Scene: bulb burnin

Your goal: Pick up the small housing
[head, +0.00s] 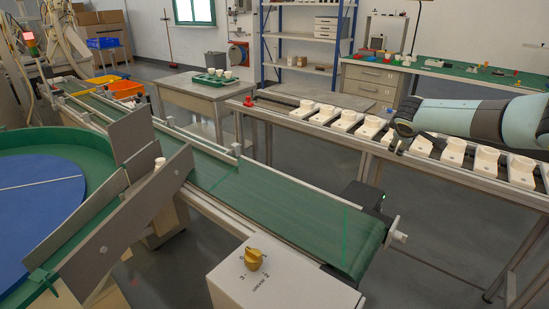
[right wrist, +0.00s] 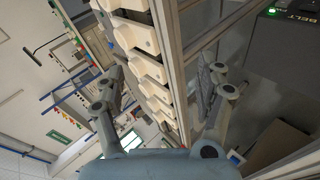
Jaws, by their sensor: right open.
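Several cream-white housings sit in a row along the metal rail rack on the right, one of them near the rack's left end (head: 309,108). I cannot tell from size alone which one is the small housing. My right gripper (head: 399,140) is over the middle of this row and hides part of it. In the right wrist view my right gripper (right wrist: 166,80) is open and empty, its fingers on either side of the view of the row. A housing (right wrist: 152,70) shows between the fingers, apart from them. My left gripper is not in view.
A green conveyor belt (head: 270,205) runs in front of the rack. A grey slanted chute (head: 122,232) and a blue round table (head: 40,195) are at left. A control box with a yellow knob (head: 253,258) stands in front. A green tray of white parts (head: 214,80) is behind.

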